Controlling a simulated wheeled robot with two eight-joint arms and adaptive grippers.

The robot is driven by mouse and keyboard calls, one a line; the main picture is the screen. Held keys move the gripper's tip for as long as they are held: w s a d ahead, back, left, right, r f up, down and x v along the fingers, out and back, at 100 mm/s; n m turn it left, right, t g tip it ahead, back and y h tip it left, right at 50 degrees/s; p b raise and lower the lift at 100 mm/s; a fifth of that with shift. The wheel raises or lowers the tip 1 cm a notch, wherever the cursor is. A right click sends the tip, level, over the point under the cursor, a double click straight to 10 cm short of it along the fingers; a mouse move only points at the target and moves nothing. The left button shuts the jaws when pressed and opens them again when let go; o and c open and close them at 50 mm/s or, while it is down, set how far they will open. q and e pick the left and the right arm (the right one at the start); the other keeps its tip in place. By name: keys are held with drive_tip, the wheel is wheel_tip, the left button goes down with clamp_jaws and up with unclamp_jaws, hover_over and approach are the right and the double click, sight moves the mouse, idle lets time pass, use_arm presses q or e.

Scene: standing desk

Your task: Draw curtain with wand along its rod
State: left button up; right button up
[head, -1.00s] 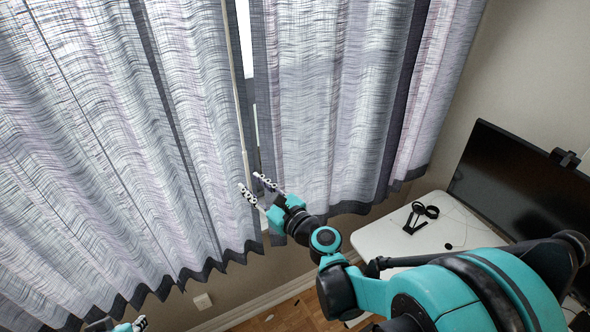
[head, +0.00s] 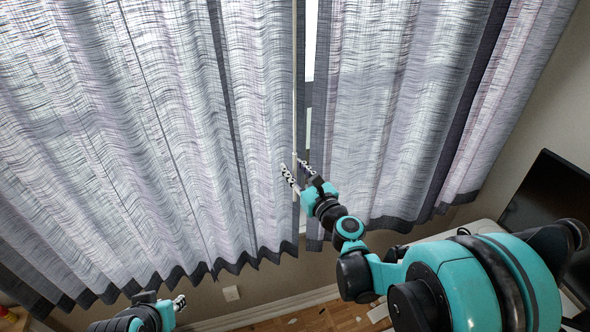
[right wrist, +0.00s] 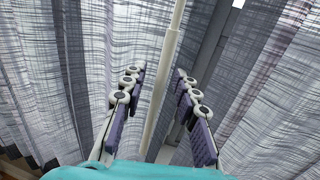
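A thin white wand (head: 295,90) hangs down along the right edge of the left grey curtain panel (head: 190,130). It also shows in the right wrist view (right wrist: 168,55), with a thicker lower sleeve. My right gripper (head: 294,167) is at the lower part of the wand. In the right wrist view its two padded fingers (right wrist: 158,76) stand apart, with the wand passing between them and a gap on each side. My left gripper (head: 179,303) is low in the head view, in front of the curtain's hem; its finger opening is unclear.
The right curtain panel (head: 400,110) hangs beside a narrow bright window gap (head: 310,40). A dark monitor (head: 545,205) and a pale desk (head: 480,228) stand at the right.

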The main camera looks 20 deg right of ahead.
clamp_jaws()
drive_tip(key=d, duration=0.3)
drive_tip(key=shift+w+d, duration=0.1)
drive_tip(key=shift+d, duration=0.25)
unclamp_jaws()
drive_tip(key=shift+d, duration=0.2)
drive_tip(key=v, duration=0.8)
